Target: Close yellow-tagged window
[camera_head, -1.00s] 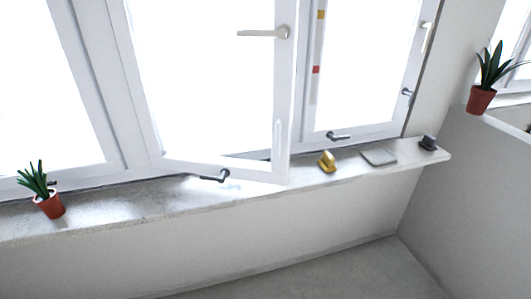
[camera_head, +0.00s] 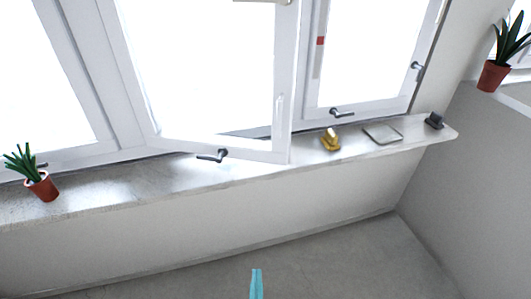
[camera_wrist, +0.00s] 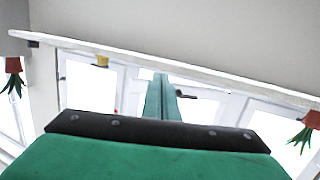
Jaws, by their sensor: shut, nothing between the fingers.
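A white-framed window sash (camera_head: 285,85) in the middle of the head view stands swung open over the sill. A light handle (camera_head: 262,1) is cut by the top edge. A dark handle (camera_head: 214,156) is at its lower part. A strip with a red tag (camera_head: 320,41) is seen just right of the sash; no yellow tag shows now. My gripper (camera_head: 257,272), with teal fingers, is at the bottom of the head view, well below the sash and apart from it. In the wrist view my gripper (camera_wrist: 161,80) is shut and empty, its tips overlapping the sill and windows.
The stone sill (camera_head: 120,195) holds a potted plant (camera_head: 41,186), a yellow object (camera_head: 331,140), a flat grey item (camera_head: 383,134) and a small dark object (camera_head: 434,121). Another potted plant (camera_head: 494,75) stands on the right ledge. The floor (camera_head: 340,255) is clear.

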